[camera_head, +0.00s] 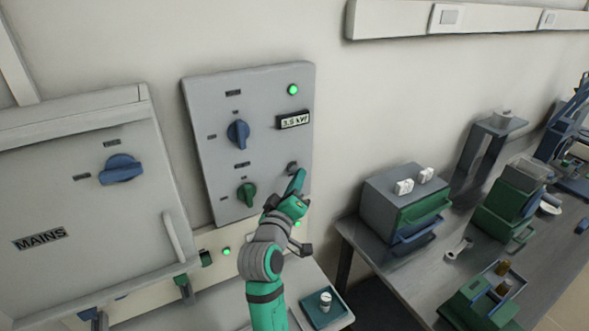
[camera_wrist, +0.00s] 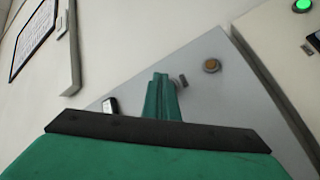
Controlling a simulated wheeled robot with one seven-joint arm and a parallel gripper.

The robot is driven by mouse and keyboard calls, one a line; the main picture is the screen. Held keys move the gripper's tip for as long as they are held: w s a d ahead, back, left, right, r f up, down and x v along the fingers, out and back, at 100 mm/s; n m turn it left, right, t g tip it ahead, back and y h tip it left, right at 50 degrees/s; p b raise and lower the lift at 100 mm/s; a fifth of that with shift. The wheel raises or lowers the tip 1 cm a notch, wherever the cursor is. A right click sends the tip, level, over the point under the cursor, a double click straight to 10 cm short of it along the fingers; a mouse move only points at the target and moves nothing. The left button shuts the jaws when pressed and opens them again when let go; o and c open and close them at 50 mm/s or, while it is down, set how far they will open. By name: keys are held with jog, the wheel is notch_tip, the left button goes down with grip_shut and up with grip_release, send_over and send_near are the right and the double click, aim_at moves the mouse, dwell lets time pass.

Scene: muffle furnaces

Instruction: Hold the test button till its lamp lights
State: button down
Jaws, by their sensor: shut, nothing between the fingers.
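The grey wall panel (camera_head: 215,110) carries a dark round button (camera_head: 292,167) at its lower right, which I take for the test button. My gripper (camera_head: 299,178) is shut and empty, its fingertips at or just in front of this button; contact cannot be told. In the wrist view the shut fingers (camera_wrist: 160,88) point at the panel (camera_wrist: 215,110) and hide the button. Beside them a round amber-brown lamp (camera_wrist: 212,66) looks dull and unlit, with a small label (camera_wrist: 183,80) between. My gripper hides that lamp in the head view.
The panel also has a blue knob (camera_head: 238,133), a green knob (camera_head: 246,194), a 3.5 kW display (camera_head: 293,120) and a lit green lamp (camera_head: 293,89). The MAINS box (camera_head: 80,190) stands left. A bench (camera_head: 395,265) with small furnaces is right.

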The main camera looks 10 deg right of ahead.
jog(key=shift+w+a, duration=0.1)
jog(key=shift+w, duration=0.25)
jog(key=shift+w+a, duration=0.15)
jog(key=shift+w, duration=0.3)
dwell(0.7)
jog(key=shift+s, duration=0.15)
jog(key=shift+s+d, duration=0.25)
jog(key=shift+s, duration=0.5)
jog(key=shift+s+d, duration=0.25)
jog(key=shift+s, duration=0.55)
jog(key=shift+s+d, duration=0.3)
jog(key=shift+s, duration=0.45)
jog(key=shift+s+d, duration=0.25)
jog(key=shift+s, duration=0.55)
